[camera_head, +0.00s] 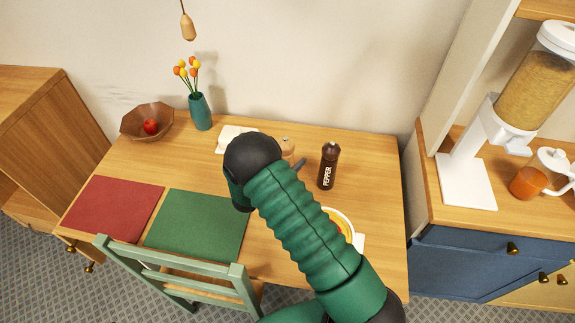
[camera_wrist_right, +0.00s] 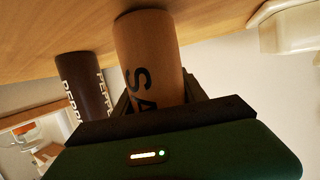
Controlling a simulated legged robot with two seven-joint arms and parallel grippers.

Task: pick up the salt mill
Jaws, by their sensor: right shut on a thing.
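The salt mill (camera_wrist_right: 150,62) is a light wooden cylinder with dark letters "SA" showing in the right wrist view. My right gripper (camera_wrist_right: 160,98) is shut on it. In the head view my right arm hides most of the salt mill (camera_head: 287,146), and only a bit of its light wood shows beside the gripper (camera_head: 298,163). The mill's end is close to the table top; I cannot tell whether it touches. The dark brown pepper mill (camera_head: 328,167) stands upright just to the right, and it also shows in the right wrist view (camera_wrist_right: 80,90). My left gripper is not in view.
The wooden table (camera_head: 383,200) also holds a teal vase (camera_head: 200,112) with flowers, a brown bowl (camera_head: 136,122) with a red apple, a red mat (camera_head: 113,208), a green mat (camera_head: 196,224) and a partly hidden plate (camera_head: 344,218). A green chair (camera_head: 180,266) stands in front.

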